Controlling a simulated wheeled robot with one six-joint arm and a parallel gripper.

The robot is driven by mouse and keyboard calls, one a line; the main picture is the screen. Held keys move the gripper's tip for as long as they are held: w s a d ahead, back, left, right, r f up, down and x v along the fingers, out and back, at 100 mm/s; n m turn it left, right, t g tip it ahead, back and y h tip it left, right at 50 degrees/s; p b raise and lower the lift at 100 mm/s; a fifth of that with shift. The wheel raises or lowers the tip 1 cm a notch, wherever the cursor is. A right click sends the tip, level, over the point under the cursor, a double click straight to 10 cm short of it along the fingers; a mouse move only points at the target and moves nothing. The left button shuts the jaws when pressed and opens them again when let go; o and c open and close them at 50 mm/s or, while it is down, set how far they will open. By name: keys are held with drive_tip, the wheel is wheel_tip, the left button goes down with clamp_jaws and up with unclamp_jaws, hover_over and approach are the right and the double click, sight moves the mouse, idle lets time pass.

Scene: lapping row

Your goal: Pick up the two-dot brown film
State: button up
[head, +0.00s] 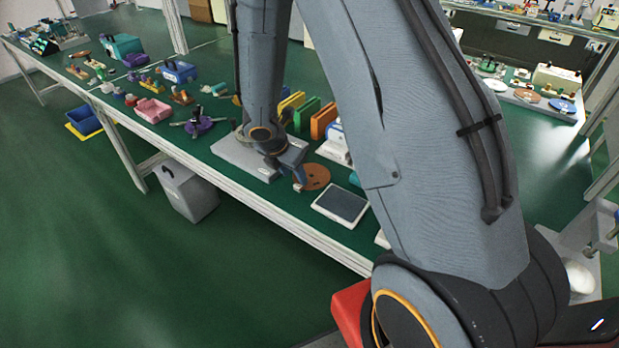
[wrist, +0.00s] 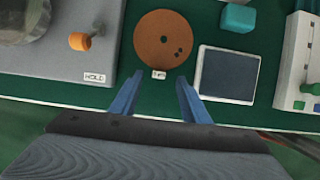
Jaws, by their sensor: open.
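The brown film (wrist: 150,48) is a flat round disc lying on the green bench top in the wrist view. It has a dark mark at its middle and two small dark dots near its right side. A small white tag (wrist: 158,74) sits at its near edge. In the head view the brown film (head: 317,178) lies just right of my gripper (head: 298,182). In the wrist view my gripper (wrist: 159,80) is open and empty, its two blue fingers pointing at the film's near edge. How high the fingers are above the bench is hard to tell.
A grey plate marked HOLD (wrist: 60,62) lies left of the film. A dark-faced pad with a white frame (wrist: 228,75) lies to its right. A teal block (wrist: 238,17) stands behind the pad. A white panel with green and red parts (wrist: 295,75) is farther right.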

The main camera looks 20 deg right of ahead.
sight(298, 185)
drive_tip(key=shift+a+p+x, duration=0.1)
drive_tip(key=shift+p+x, duration=0.15)
drive_tip(key=shift+x, duration=0.95)
drive_tip(key=shift+a+p+x, duration=0.15)
drive_tip(key=shift+p+x, duration=0.05)
drive_tip(key=shift+x, duration=1.05)
drive_tip(key=shift+s+f, duration=0.1)
drive_tip(key=shift+c, duration=0.2)
clamp_jaws()
